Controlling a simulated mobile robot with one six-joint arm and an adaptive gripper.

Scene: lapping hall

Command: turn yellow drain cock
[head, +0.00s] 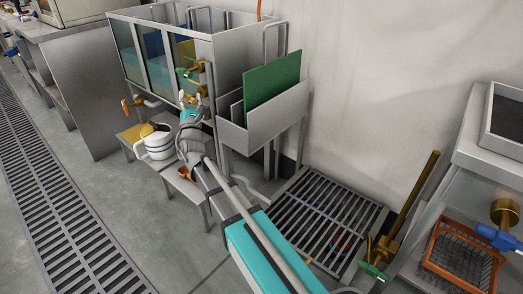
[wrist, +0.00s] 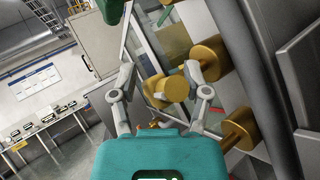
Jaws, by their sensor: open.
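My gripper (head: 188,98) is open at the front of a steel tank with glass windows (head: 184,55), near its right corner. In the wrist view its two fingers (wrist: 160,92) stand apart, with a brass-yellow knob-like cock part (wrist: 172,88) between or just beyond them. I cannot tell whether they touch it. Behind it is a larger brass fitting (wrist: 208,58), and another brass part (wrist: 240,128) lies to the lower right. A brass cock with a green handle (head: 188,72) sits above my gripper in the head view. My gripper partly hides the lower fittings.
A cock with an orange handle (head: 126,106) is at the tank's left. A white striped jug (head: 158,148) and a copper cup (head: 185,174) stand on the low bench below. A steel bin with a green board (head: 272,88) is close on the right.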

